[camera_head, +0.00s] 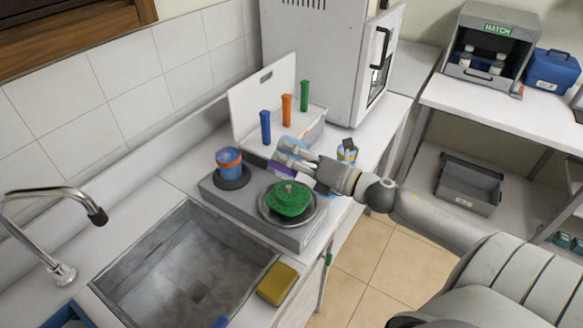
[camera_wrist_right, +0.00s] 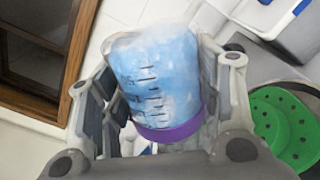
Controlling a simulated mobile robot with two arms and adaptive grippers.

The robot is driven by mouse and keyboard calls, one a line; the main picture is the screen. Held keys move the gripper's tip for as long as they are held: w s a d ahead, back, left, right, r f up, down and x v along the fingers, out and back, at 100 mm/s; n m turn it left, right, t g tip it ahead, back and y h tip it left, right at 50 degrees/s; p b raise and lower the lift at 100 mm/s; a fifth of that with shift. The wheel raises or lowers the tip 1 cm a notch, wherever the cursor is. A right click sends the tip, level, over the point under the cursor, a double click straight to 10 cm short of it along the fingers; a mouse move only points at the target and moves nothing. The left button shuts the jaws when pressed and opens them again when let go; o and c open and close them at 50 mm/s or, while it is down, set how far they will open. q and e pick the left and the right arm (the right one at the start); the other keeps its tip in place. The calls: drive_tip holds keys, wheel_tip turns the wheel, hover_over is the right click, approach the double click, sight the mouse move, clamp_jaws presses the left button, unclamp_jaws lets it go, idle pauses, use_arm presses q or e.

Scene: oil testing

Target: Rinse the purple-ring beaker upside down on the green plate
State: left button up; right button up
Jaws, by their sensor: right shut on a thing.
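The purple-ring beaker (camera_wrist_right: 155,80) is clear with a blue tint and dark graduation marks. My right gripper (camera_head: 290,156) is shut around its sides, and both fingers flank it in the right wrist view. The purple ring (camera_wrist_right: 170,132) is at the lower end of the beaker in that picture. The green plate (camera_head: 290,199) has holes and sits on a round metal dish of the grey unit. The gripper is above and behind the plate, apart from it. My left gripper is out of view.
An orange-ring beaker (camera_head: 229,160) stands on the round black pad left of the plate. A sink (camera_head: 185,265) with a faucet (camera_head: 55,215) lies at the left, with a yellow sponge (camera_head: 278,283) on its right rim. A white rack (camera_head: 265,85) holds coloured brushes behind.

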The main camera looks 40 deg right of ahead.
drive_tip(key=n, duration=0.1)
drive_tip(key=n+b, duration=0.2)
drive_tip(key=n, duration=0.1)
drive_tip(key=shift+s+a+f, duration=0.1)
drive_tip(key=shift+a+f, duration=0.05)
drive_tip(key=shift+f, duration=0.1)
drive_tip(key=shift+r+n, duration=0.2)
drive_tip(key=shift+n, duration=0.7)
drive_tip(key=n+b, duration=0.1)
drive_tip(key=n, duration=0.2)
drive_tip(key=shift+a, duration=0.1)
drive_tip(key=shift+n, duration=0.5)
wheel_tip(320, 180, down, 6)
drive_tip(key=b, duration=0.5)
drive_tip(key=shift+r, duration=0.1)
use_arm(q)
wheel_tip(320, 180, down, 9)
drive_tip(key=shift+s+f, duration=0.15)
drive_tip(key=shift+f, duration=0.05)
use_arm(e)
drive_tip(key=o, duration=0.4)
drive_tip(key=shift+c, duration=1.6)
